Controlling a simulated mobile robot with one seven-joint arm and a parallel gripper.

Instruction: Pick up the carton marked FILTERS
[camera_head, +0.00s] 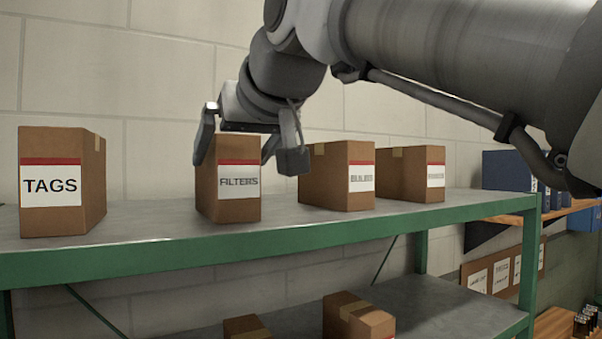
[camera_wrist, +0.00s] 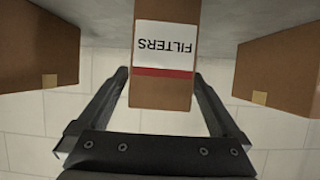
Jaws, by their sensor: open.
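The brown carton marked FILTERS (camera_head: 239,207) stands upright on the top shelf, second from the left, with a white label and red stripe on its front. My gripper (camera_head: 250,158) is open at its top, with one finger at each side of the carton. In the wrist view, the FILTERS carton (camera_wrist: 163,92) appears upside down between the two spread fingers of my gripper (camera_wrist: 163,80). Visible gaps separate the fingers from its sides there. I cannot tell how far down the fingers reach.
The TAGS carton (camera_head: 58,185) stands to the left on the green-edged shelf (camera_head: 160,257). Two more labelled cartons (camera_head: 340,176) (camera_head: 412,174) stand to the right, the nearer one close to my right finger. More cartons (camera_head: 358,316) sit on the lower shelf. Clear shelf lies between TAGS and FILTERS.

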